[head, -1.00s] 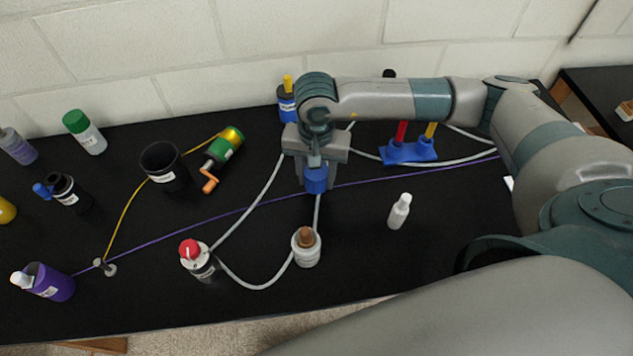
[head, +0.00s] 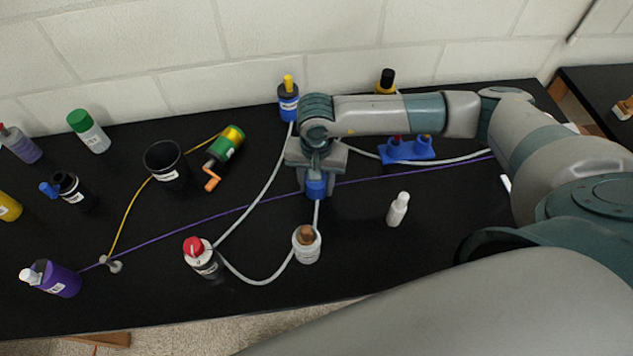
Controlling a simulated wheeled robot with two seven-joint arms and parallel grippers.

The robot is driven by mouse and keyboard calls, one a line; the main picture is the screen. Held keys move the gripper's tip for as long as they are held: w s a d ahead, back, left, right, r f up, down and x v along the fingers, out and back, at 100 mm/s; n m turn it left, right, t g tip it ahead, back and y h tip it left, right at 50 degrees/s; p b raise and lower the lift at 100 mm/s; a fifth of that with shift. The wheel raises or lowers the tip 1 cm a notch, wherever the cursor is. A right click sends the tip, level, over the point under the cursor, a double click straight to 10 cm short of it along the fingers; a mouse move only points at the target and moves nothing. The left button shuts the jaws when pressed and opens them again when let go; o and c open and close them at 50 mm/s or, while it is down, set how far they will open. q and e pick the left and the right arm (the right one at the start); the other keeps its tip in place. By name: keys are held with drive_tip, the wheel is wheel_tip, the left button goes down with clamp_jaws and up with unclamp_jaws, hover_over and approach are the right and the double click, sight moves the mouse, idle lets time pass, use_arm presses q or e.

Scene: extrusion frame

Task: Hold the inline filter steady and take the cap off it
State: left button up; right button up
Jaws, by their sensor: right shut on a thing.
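My right gripper (head: 316,183) points down over the middle of the table, shut on a small blue part (head: 316,188). A grey hose runs from its near side, so it looks like the inline filter. The jaws and wrist hide its upper portion, and I cannot make out a separate cap on it. My left gripper is not in view.
In front stand a white jar with a brown top (head: 307,246) and a red-capped bottle (head: 203,258). A blue holder (head: 408,151) is partly behind my arm. Purple and grey lines cross the black table (head: 130,300).

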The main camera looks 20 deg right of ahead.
drive_tip(key=o, duration=1.2)
drive_tip(key=shift+r, duration=0.1)
drive_tip(key=shift+r, duration=0.1)
drive_tip(key=shift+r, duration=0.35)
wheel_tip(320, 180, up, 10)
drive_tip(key=b, duration=0.3)
drive_tip(key=shift+f, duration=0.25)
drive_tip(key=shift+r, duration=0.75)
drive_tip(key=shift+r, duration=0.1)
